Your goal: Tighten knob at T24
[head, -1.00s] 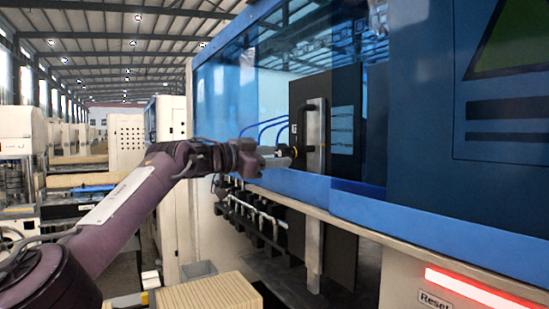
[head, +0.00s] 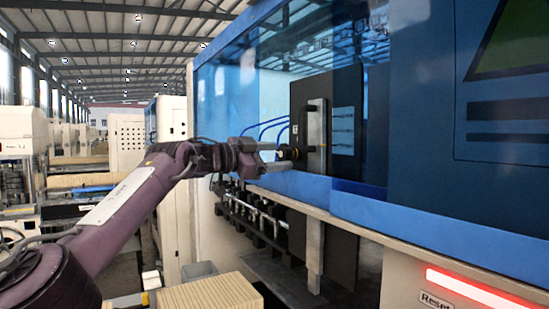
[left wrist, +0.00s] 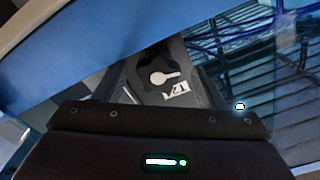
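The dark knob (head: 286,153) sits on the machine's front beside a tall grey upright bar. In the left wrist view it is a black lobed knob (left wrist: 158,74) with a white pointer mark. A white label (left wrist: 177,91) beside it is partly visible and appears turned; I cannot read it fully. My left gripper (head: 271,156) is just left of the knob and points at it. Its two fingers look spread, one above the other, with a gap between them. They appear empty. Contact with the knob cannot be told. My right gripper is out of view.
A blue ledge (head: 310,188) runs along the machine below the knob. Blue transparent panels (head: 232,100) surround the area. A row of dark fittings (head: 255,215) lies below. A ribbed tan box (head: 210,292) stands at the bottom. A red light strip (head: 480,290) is at lower right.

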